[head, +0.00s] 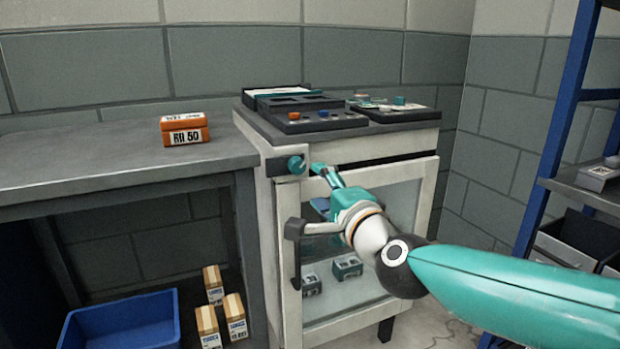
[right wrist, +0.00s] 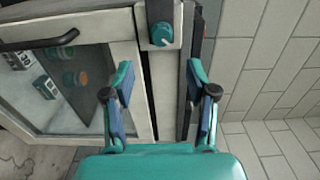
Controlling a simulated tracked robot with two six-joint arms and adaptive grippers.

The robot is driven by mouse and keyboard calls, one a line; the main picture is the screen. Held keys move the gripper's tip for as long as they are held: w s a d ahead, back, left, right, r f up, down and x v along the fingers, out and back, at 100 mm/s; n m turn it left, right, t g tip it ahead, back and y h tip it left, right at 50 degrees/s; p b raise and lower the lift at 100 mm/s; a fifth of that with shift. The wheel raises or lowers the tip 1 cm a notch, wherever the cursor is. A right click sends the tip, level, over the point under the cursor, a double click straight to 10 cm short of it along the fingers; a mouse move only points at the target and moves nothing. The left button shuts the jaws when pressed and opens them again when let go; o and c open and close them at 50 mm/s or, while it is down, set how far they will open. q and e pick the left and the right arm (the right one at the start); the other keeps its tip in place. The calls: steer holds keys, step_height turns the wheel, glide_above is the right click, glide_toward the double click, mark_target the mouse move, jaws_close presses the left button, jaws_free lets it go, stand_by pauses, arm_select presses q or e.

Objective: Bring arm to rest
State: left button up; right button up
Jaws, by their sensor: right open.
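My right arm comes in from the right in the head view. Its teal gripper (head: 325,172) is in front of the upper left part of a white cabinet (head: 262,215), close to a teal knob (head: 296,164). In the right wrist view the gripper (right wrist: 160,78) has its two fingers spread, with nothing between them. The knob (right wrist: 162,34) shows beyond the fingertips, apart from them. The cabinet's glass door (head: 400,207) has a dark handle (head: 294,250) on its left side, partly beside my wrist. My left gripper is not in view.
Dark trays (head: 312,119) lie on the cabinet top. An orange box (head: 184,129) sits on a grey bench (head: 90,172) at left. A blue bin (head: 120,322) and several small cartons (head: 235,316) are below. A blue-framed shelf (head: 548,160) stands at right.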

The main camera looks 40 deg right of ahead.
steer(key=shift+v, duration=1.2)
